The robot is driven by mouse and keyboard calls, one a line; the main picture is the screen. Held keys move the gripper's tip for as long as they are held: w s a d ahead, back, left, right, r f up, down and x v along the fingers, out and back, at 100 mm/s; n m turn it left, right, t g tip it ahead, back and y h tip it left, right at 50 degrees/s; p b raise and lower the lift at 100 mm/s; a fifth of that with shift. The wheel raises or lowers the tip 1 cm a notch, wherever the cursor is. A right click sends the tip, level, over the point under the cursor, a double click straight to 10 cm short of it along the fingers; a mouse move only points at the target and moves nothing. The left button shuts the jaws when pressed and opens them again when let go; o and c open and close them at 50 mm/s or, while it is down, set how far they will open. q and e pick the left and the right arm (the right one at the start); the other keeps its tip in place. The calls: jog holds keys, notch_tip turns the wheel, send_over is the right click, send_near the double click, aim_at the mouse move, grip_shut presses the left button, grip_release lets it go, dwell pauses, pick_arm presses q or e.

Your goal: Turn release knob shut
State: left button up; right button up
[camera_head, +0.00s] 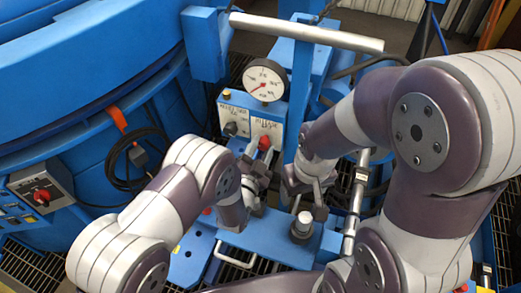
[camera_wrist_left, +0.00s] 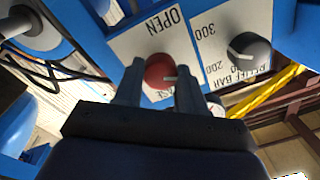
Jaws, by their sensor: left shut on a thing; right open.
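The red release knob (camera_head: 264,143) sits on a white plate at the front of the blue control box. In the left wrist view the red knob (camera_wrist_left: 158,68) lies between my left gripper's fingers (camera_wrist_left: 160,80), which are shut on it. In the head view my left gripper (camera_head: 262,168) is just below the knob. My right gripper (camera_head: 306,196) is open, to the right and lower, near a grey cylindrical fitting; its exact fingertips are hard to make out.
A black relief knob (camera_head: 231,128) is beside the release plate; it also shows in the wrist view (camera_wrist_left: 249,48). A round gauge (camera_head: 265,80) stands above the box. A grey bar (camera_head: 306,33) crosses behind. The blue furnace body (camera_head: 80,65) fills the left.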

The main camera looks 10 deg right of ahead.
pick_arm(q)
jog(key=m+b, duration=0.1)
jog(key=m, duration=0.5)
jog(key=shift+f+m, duration=0.1)
jog(key=shift+m, duration=0.2)
jog(key=m, duration=0.6)
jog(key=shift+h+b, duration=0.3)
jog(key=shift+b, duration=0.05)
jog(key=o, duration=1.1)
jog(key=shift+c, duration=0.2)
jog(key=v, duration=1.2)
jog(key=shift+s+a+p, duration=0.3)
jog(key=shift+p, duration=0.05)
